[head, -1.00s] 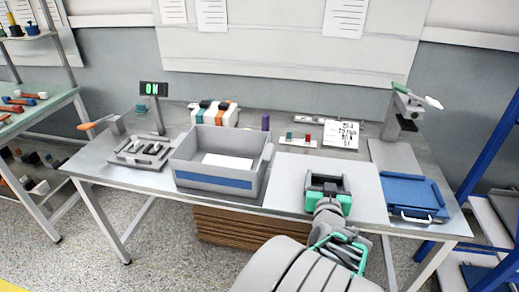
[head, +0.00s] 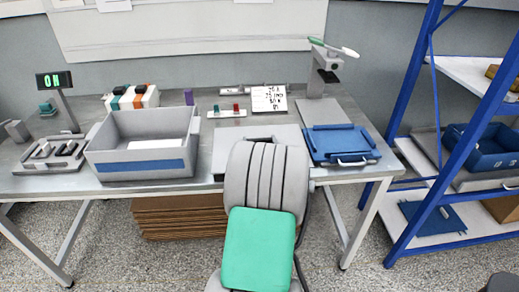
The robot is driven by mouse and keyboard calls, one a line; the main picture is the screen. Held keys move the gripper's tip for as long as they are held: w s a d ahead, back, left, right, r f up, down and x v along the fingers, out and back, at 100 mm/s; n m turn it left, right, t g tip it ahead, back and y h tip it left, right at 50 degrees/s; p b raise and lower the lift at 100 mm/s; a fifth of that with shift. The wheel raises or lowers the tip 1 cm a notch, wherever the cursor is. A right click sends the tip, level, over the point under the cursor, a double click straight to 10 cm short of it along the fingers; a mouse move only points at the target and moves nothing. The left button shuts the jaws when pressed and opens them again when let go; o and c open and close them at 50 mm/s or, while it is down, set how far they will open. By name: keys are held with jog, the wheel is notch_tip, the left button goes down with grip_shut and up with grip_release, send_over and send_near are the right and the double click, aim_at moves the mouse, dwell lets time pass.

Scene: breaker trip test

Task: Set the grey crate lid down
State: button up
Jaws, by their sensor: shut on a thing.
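The grey crate lid (head: 229,147) is a flat light-grey panel between the open grey crate and the blue lid. It appears level, at or close to the tabletop; I cannot tell whether it touches. The open grey crate (head: 105,165) has a blue stripe and stands left of the lid, with a white sheet inside.
A blue lid or tray (head: 345,145) lies close on the right. A press-like stand (head: 322,85) is behind it. Switches (head: 226,110) and a printed card (head: 268,99) lie behind the grey lid. A blue-framed shelf (head: 415,110) stands at the right.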

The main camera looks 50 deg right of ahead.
jog(key=shift+f, duration=0.7)
jog(key=o, duration=1.5)
jog(key=shift+r, duration=0.1)
